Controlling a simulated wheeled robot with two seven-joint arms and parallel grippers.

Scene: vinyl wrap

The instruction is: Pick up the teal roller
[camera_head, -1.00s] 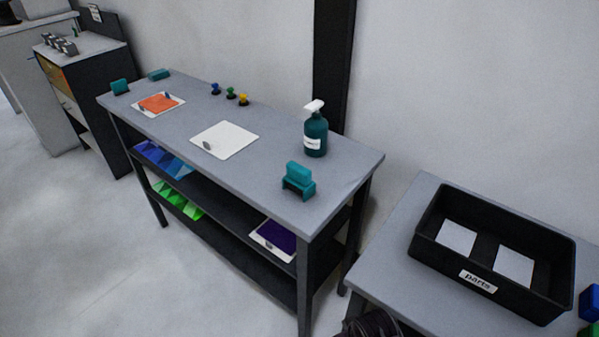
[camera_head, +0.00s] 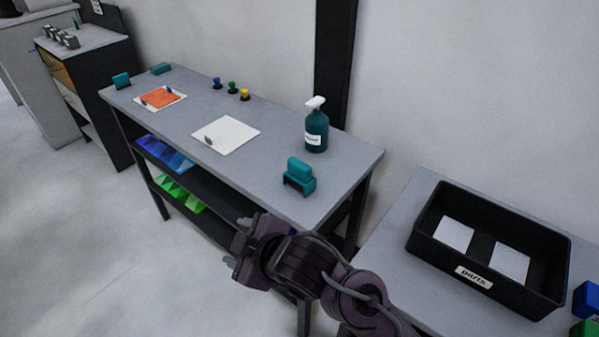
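A teal block-like piece sits in a teal holder (camera_head: 299,178) at the near right end of the grey workbench (camera_head: 262,165); it may be the teal roller. Two other teal pieces lie at the far left end, one upright (camera_head: 121,81) and one flat (camera_head: 160,69). My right gripper (camera_head: 237,243) is in front of the bench, left of and below the near teal piece in the picture, and apart from it. Its fingers look spread, with nothing seen between them. My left gripper is out of view.
A teal spray bottle (camera_head: 316,130) stands behind the near teal piece. A white sheet (camera_head: 227,134), an orange panel (camera_head: 162,98) and small coloured knobs (camera_head: 232,87) are on the bench. A black parts bin (camera_head: 490,289) is on the right table. Shelves below hold coloured swatches (camera_head: 165,155).

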